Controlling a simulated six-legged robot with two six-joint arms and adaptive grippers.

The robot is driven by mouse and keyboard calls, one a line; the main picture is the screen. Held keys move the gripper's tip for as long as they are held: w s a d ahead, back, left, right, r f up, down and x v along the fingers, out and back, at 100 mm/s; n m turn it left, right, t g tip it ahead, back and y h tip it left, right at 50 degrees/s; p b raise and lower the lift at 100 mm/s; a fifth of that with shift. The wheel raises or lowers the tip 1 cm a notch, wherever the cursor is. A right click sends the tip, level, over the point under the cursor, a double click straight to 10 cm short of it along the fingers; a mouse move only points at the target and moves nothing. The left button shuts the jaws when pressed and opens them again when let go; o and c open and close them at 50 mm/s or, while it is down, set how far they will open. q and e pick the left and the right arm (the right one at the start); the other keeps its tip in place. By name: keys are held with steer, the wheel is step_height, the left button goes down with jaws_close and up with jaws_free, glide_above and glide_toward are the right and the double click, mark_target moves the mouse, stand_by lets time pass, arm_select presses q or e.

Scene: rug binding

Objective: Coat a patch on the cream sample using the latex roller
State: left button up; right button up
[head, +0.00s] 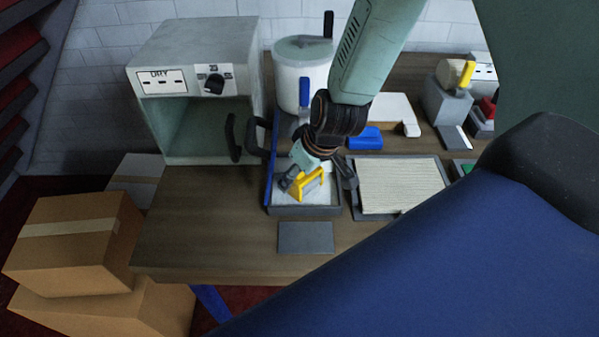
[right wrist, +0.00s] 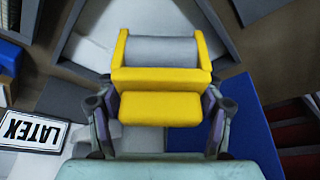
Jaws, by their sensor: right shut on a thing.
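My right gripper (head: 318,178) is shut on the yellow handle of the latex roller (head: 308,184). In the right wrist view, the fingers (right wrist: 160,108) clasp the yellow grip from both sides, and the grey roller drum (right wrist: 162,51) lies beyond it in its yellow frame. The roller is in or just above a dark-rimmed tray (head: 310,211) with a whitish inside; I cannot tell whether the drum touches it. The cream sample (head: 400,185) lies flat in a dark frame just right of that tray, apart from the roller. My left gripper is not in view.
A grey dryer (head: 195,60) with an open cavity stands left, and a white bucket (head: 300,75) stands behind. A flat grey plate (head: 305,237) lies in front of the tray. A blue block (head: 365,138) sits behind the sample. Bare wood shows at the front left.

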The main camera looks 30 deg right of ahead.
steer(key=shift+f+b, duration=0.4)
steer(key=shift+f, duration=0.1)
stand_by(0.4)
stand_by(1.2)
steer(key=shift+r+p, duration=0.8)
steer(key=shift+p, duration=0.2)
step_height(320, 180, up, 6)
steer(key=p, duration=0.5)
steer(key=shift+f+p, duration=0.2)
steer(key=shift+p, duration=0.2)
steer(key=shift+f, duration=0.15)
steer(key=shift+s, duration=0.1)
